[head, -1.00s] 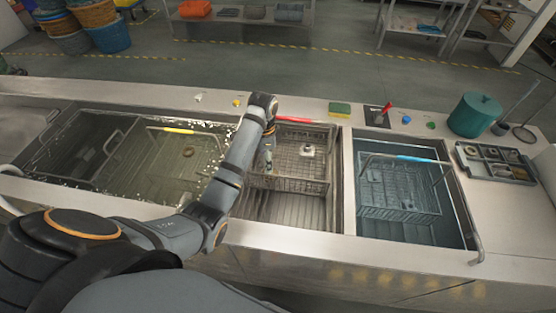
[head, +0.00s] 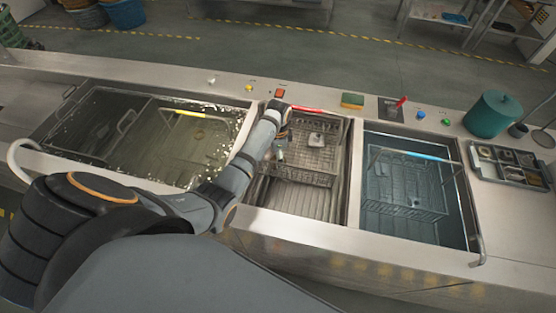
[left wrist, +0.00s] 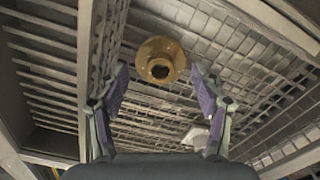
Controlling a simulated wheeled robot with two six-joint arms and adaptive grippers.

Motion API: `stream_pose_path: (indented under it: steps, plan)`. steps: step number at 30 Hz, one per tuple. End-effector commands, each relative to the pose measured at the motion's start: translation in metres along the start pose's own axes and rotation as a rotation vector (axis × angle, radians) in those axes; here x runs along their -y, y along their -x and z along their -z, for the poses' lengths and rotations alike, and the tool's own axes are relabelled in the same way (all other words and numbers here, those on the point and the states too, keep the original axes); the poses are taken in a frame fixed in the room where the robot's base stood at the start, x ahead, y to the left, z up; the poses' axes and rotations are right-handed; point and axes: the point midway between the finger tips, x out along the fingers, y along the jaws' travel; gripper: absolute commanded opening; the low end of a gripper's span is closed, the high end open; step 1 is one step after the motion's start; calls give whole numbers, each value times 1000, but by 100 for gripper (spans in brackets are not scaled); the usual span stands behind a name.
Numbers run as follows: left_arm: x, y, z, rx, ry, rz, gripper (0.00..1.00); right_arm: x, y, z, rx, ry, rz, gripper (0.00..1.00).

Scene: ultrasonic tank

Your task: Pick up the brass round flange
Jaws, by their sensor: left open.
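The brass round flange (left wrist: 160,60) shows in the left wrist view as a golden ring with a dark central hole, inside the wire basket. In the head view I cannot make it out; my left arm and gripper cover part of the basket. My left gripper (head: 279,155) reaches down into the left part of the middle tank's basket (head: 318,178). In the wrist view the left gripper (left wrist: 160,75) is open, with its purple-padded fingers to either side of the flange in the picture. No contact shows. My right gripper is not in view.
A pale grey part (head: 316,138) lies in the same basket, near the right finger in the wrist view. A red-handled bar (head: 292,107) crosses the basket's far edge. A water tank with a blue-handled basket (head: 405,190) is at right, a parts tray (head: 482,178) beyond.

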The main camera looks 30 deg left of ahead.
Motion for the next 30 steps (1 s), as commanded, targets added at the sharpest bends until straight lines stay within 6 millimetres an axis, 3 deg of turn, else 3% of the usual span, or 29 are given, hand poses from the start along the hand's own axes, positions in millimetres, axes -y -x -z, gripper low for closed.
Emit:
stream_pose_path:
  steps: [4, 11, 23, 30]
  plan:
    - [0, -16, 0, -1, 0, 0, 67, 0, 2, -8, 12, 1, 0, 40]
    - [0, -19, 0, -1, 0, 1, 67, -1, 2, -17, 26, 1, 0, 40]
    - [0, -18, 0, -1, 0, 1, 14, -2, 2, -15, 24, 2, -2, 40]
    - [0, -16, 0, -1, 0, 2, 14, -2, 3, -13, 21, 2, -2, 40]
